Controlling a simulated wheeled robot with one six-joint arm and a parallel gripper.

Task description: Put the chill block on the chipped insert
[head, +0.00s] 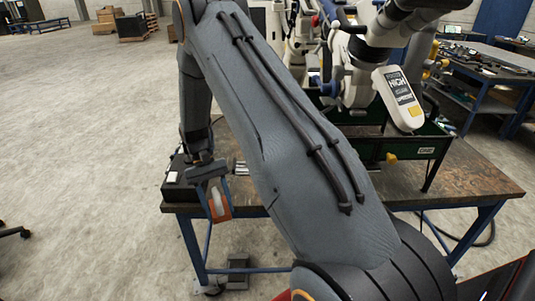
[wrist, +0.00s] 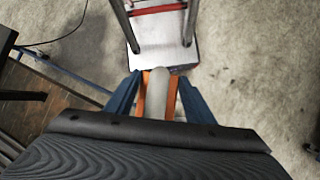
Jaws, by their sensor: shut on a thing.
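My gripper (head: 217,203) hangs just off the front left edge of the workbench, over the floor. Its two blue fingers also show in the wrist view (wrist: 160,95). They are shut on an orange-sided block (head: 217,207) with a pale rounded middle; it also shows in the wrist view (wrist: 160,92). I cannot tell for sure whether this is the chill block. I cannot make out the chipped insert in either view; my arm covers much of the bench.
The workbench (head: 460,178) has a dark worn top and blue legs. A black box (head: 180,190) sits at its left end, close to my gripper. Bare floor lies left.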

